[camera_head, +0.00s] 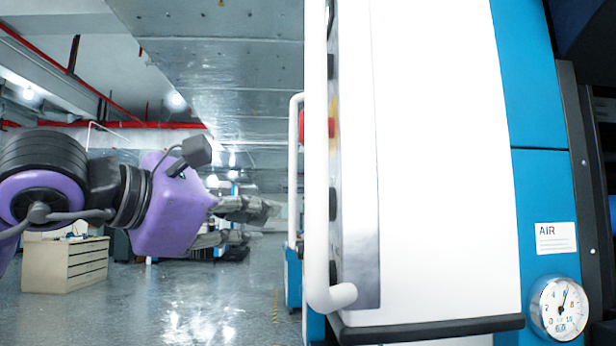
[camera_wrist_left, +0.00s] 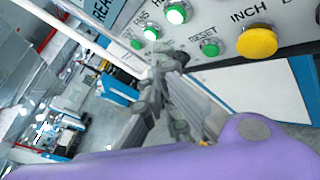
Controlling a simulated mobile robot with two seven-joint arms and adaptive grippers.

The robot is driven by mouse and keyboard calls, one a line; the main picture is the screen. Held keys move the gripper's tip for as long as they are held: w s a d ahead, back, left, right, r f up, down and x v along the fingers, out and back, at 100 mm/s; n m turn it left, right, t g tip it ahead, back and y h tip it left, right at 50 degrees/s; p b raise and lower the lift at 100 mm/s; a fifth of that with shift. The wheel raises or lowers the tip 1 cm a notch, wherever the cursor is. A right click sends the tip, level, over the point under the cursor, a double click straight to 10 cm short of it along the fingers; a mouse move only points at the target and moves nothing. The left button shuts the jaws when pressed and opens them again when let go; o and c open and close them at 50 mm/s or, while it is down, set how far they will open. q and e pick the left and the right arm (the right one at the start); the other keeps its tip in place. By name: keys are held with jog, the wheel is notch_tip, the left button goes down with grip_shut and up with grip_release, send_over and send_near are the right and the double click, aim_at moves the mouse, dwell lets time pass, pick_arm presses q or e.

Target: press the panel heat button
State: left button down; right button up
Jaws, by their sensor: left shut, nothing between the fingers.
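In the left wrist view the control panel (camera_wrist_left: 225,22) shows several round buttons. A lit green button (camera_wrist_left: 176,13) stands by a cut-off label starting with "H", which may be the heat button. A lit green button (camera_wrist_left: 151,32) by "FANS" is beside it. My left gripper (camera_wrist_left: 158,66) is shut and empty, its fingertips appearing just below these buttons. In the head view my left gripper (camera_head: 255,220) points right, left of the machine and apart from its panel edge (camera_head: 332,200). The panel face is seen nearly edge-on there. My right gripper is not in view.
A white handrail (camera_head: 318,270) runs along the panel's near edge. A red button (camera_head: 331,127) sticks out from the panel. A yellow INCH button (camera_wrist_left: 257,40) and green RESET button (camera_wrist_left: 209,47) sit nearby. A drawer cabinet (camera_head: 64,265) stands far left; the floor between is open.

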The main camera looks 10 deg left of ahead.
pick_arm(q)
jog(key=shift+w+d+p, duration=0.2)
jog(key=shift+d+p, duration=0.15)
jog(key=shift+d, duration=0.3)
jog(key=shift+w+d+p, duration=0.15)
jog(key=shift+d+p, duration=0.2)
jog(key=shift+d, duration=0.25)
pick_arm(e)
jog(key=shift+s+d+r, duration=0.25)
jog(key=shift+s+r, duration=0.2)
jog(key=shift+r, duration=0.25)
pick_arm(q)
jog(key=shift+f, duration=0.1)
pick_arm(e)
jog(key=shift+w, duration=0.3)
pick_arm(q)
jog(key=shift+d, duration=0.1)
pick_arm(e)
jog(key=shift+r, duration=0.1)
pick_arm(q)
jog(key=shift+w+d, duration=0.15)
jog(key=shift+d, duration=0.15)
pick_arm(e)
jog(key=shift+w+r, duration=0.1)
